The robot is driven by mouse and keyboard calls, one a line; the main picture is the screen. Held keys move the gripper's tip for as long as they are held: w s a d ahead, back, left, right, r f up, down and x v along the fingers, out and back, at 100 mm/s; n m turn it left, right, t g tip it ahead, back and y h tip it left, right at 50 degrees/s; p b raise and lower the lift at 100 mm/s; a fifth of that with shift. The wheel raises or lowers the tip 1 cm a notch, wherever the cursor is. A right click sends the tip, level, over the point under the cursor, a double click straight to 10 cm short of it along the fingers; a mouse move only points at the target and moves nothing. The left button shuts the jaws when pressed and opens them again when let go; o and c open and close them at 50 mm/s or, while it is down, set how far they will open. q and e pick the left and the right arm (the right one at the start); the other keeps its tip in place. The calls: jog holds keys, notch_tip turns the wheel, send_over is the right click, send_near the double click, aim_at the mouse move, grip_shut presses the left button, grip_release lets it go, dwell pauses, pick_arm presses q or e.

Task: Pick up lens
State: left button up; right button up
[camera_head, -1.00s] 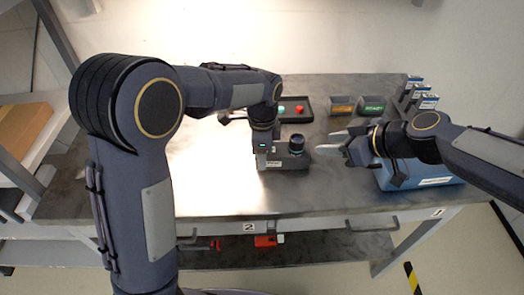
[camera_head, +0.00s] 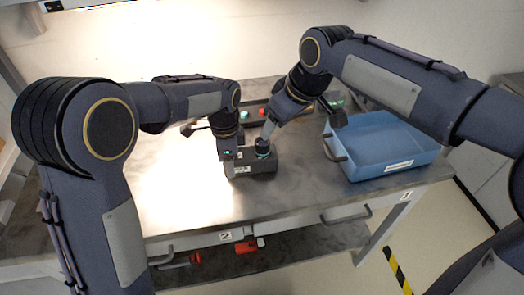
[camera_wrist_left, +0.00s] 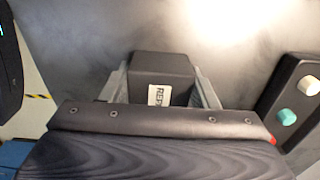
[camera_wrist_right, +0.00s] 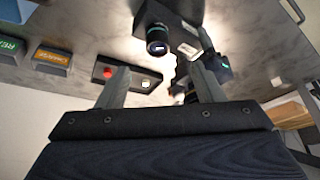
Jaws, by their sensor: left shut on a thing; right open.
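The lens (camera_head: 262,146) is a short black cylinder standing on the dark camera body (camera_head: 262,166) on the table. The right wrist view also shows the lens (camera_wrist_right: 158,38), just beyond my open fingertips. My left gripper (camera_head: 228,160) is shut on the box-shaped body; the left wrist view shows the labelled body (camera_wrist_left: 160,64) between its fingers. My right gripper (camera_wrist_right: 160,78) is open and empty, close above the lens; its fingers are partly hidden in the head view.
A blue crate (camera_head: 345,160) stands at the table's right. A box with a red and a green button (camera_head: 250,114) lies behind the body; it also shows in the right wrist view (camera_wrist_right: 125,80). The table's left part is clear.

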aim_at(263, 142)
jog(key=x, duration=0.6)
jog(key=shift+w+f, duration=0.2)
jog(key=shift+f, duration=0.05)
jog(key=shift+w+x, duration=0.2)
jog(key=shift+x, duration=2.4)
jog(key=shift+a+r, duration=0.2)
jog(key=c, duration=1.1)
